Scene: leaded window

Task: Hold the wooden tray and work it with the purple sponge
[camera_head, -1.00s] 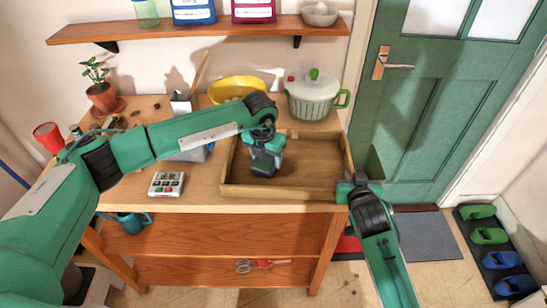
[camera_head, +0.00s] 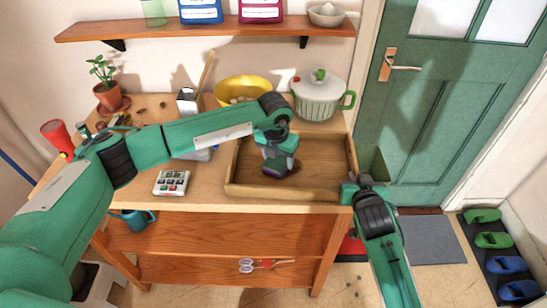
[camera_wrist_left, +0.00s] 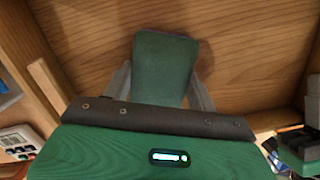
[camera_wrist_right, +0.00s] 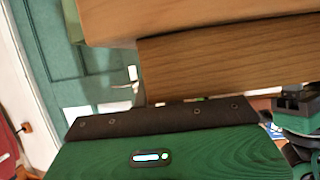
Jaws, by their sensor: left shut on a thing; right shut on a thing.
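The wooden tray (camera_head: 320,178) lies flat on the workbench at its right end, and it fills the upper part of the left wrist view (camera_wrist_left: 250,45). My left gripper (camera_head: 275,168) is shut on the purple sponge (camera_head: 274,173) inside the tray, left of its middle. In the left wrist view the sponge (camera_wrist_left: 165,65) shows a dark green face between the grey fingers. Its underside is hidden, so contact with the tray floor cannot be confirmed. My right gripper (camera_head: 352,188) is shut on the tray's front right corner; the right wrist view shows the wooden wall (camera_wrist_right: 230,65) and hides the fingertips.
Behind the tray stand a lidded pot (camera_head: 318,97) and a yellow bowl (camera_head: 240,91). A calculator-like keypad (camera_head: 171,182) lies on the bench (camera_head: 205,198) left of the tray. A plant (camera_head: 108,92) is at the back left. A shelf (camera_head: 215,28) hangs above.

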